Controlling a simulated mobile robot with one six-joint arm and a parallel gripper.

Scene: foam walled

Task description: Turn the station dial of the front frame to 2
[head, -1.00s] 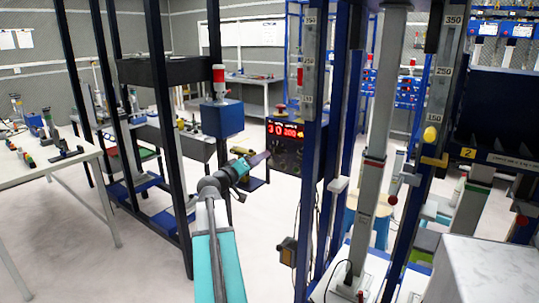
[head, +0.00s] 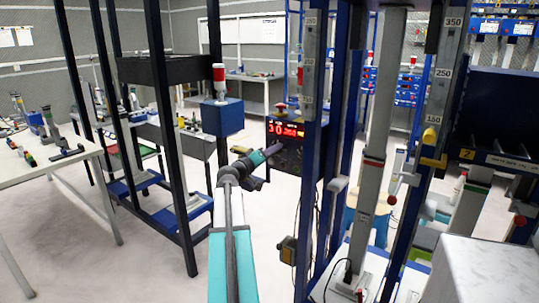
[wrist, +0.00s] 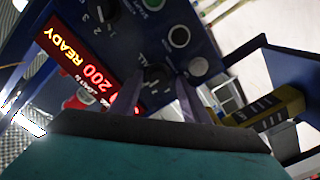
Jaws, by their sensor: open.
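The front frame's control panel (head: 285,146) is a dark box with a red lit display, on a blue post. My gripper (head: 271,151) is at its face. In the wrist view the panel's display (wrist: 75,62) reads READY and 200, tilted. One dial (wrist: 98,12) with numbers around it is at the top left. The pointer settings are too dark to read.
Round buttons (wrist: 179,37) sit on the panel beside the dials. A red mushroom button (head: 280,107) is on top of the panel. Blue posts (head: 312,150) stand right of it. A black frame (head: 172,150) stands to the left, with open floor between.

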